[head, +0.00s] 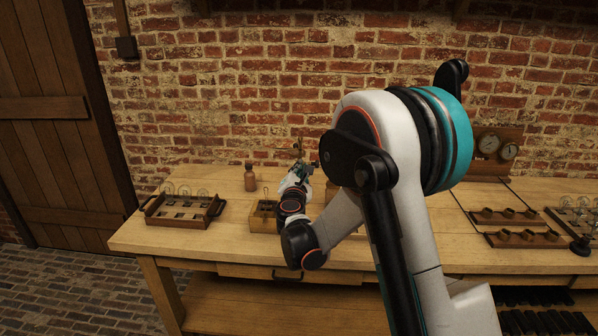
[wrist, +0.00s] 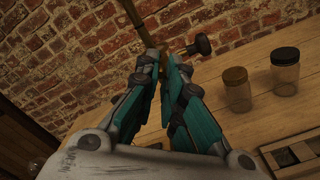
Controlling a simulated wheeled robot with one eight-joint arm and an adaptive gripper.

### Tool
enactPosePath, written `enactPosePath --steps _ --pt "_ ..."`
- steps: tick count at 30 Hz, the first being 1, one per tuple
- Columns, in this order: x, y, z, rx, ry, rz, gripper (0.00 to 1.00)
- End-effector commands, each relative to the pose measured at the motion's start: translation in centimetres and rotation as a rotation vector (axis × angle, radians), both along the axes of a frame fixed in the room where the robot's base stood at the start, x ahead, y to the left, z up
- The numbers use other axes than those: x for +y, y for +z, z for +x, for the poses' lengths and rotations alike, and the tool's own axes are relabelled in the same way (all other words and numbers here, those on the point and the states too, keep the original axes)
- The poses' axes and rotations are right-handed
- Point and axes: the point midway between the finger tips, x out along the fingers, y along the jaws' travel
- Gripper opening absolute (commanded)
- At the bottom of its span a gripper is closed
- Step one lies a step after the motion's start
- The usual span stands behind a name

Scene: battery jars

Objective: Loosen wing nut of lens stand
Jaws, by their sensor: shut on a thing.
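The lens stand (head: 299,148) rises as a thin brassy post at the back of the bench, just beyond my gripper (head: 302,171), and is partly hidden by it. In the wrist view, my gripper (wrist: 168,66) has its teal fingers closed in at the stand's upright, with a small gap between the tips. The brass rod (wrist: 137,22) of the stand runs up past the fingertips. A black knob (wrist: 200,44) on a short shaft sticks out to the right of the tips. The wing nut is hidden between the fingertips.
A jar with a brown lid (wrist: 237,92) and a jar with a black lid (wrist: 285,72) stand to the right in the wrist view. A brick wall (head: 230,95) is behind.

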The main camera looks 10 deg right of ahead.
Motion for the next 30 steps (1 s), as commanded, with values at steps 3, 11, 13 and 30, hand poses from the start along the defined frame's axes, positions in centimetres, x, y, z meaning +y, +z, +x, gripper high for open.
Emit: enactPosePath --steps 3,11,13,30 --pt "0.0 0.0 0.0 -0.001 0.001 0.0 0.24" --pt "0.0 0.0 0.0 0.0 0.0 0.001 0.54" --pt "0.0 0.0 0.0 0.0 0.0 0.001 0.54" --pt "2.1 0.0 -6.2 0.0 0.003 0.001 0.54"
